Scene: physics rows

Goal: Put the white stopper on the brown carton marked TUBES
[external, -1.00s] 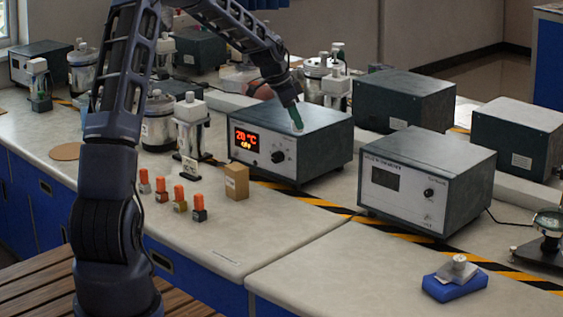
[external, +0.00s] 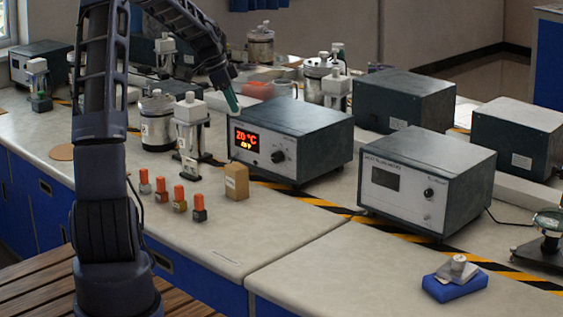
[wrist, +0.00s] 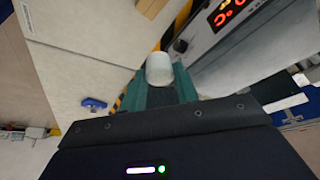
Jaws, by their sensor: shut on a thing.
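My gripper (external: 234,104) has green fingers and hangs high in the external view, above and behind the brown carton. In the wrist view, the fingers (wrist: 160,92) are shut on the white stopper (wrist: 159,68), a pale rounded piece sticking out past the tips. The stopper is too small to make out clearly in the external view. The brown carton (external: 236,182) stands upright on the bench, in front of the lit heater box's left end. Its marking is too small to read. Nothing shows on its top, and the gripper is clear of it.
The heater box (external: 292,141) with a red display stands behind and right of the carton. Several orange-topped pieces (external: 180,198) stand to its left. A white-topped stand (external: 190,135) is behind left. A blue block (external: 455,286) lies far right.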

